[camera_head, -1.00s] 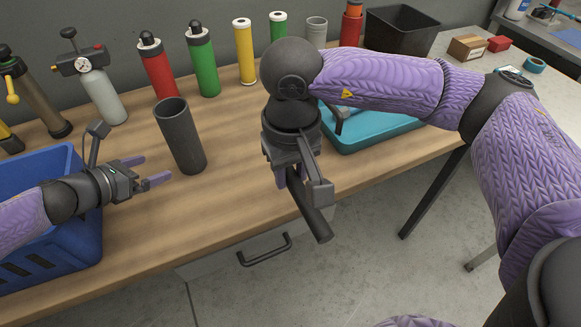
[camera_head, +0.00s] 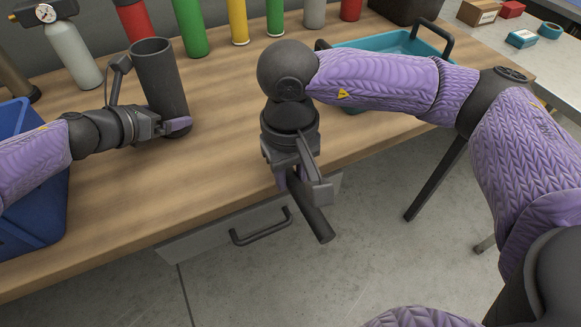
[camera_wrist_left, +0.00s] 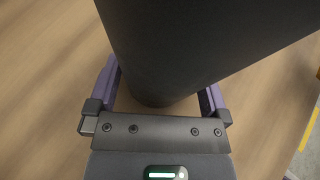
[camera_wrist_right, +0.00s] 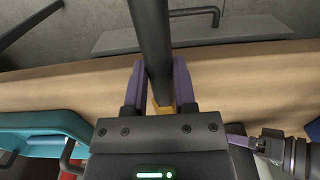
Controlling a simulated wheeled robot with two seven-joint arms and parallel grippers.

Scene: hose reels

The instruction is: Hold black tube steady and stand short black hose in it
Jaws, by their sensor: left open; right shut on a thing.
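The black tube (camera_head: 160,78) stands upright on the wooden table in the head view, its open mouth facing up. My left gripper (camera_head: 176,130) is at the tube's lower part. In the left wrist view the tube (camera_wrist_left: 190,45) stands between the open fingers (camera_wrist_left: 160,92), with a gap visible beside it. The short black hose (camera_head: 312,212) is in my right gripper (camera_head: 296,180), tilted, above the table's front edge. In the right wrist view the hose (camera_wrist_right: 152,40) is pinched between both fingers (camera_wrist_right: 158,85). The tube's far lower side is hidden.
A blue crate (camera_head: 40,215) stands at the left. A teal tray (camera_head: 395,42) with dark handles lies behind my right arm. Several coloured cylinders, including a green one (camera_head: 190,28), stand along the back. The table between tube and right gripper is clear.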

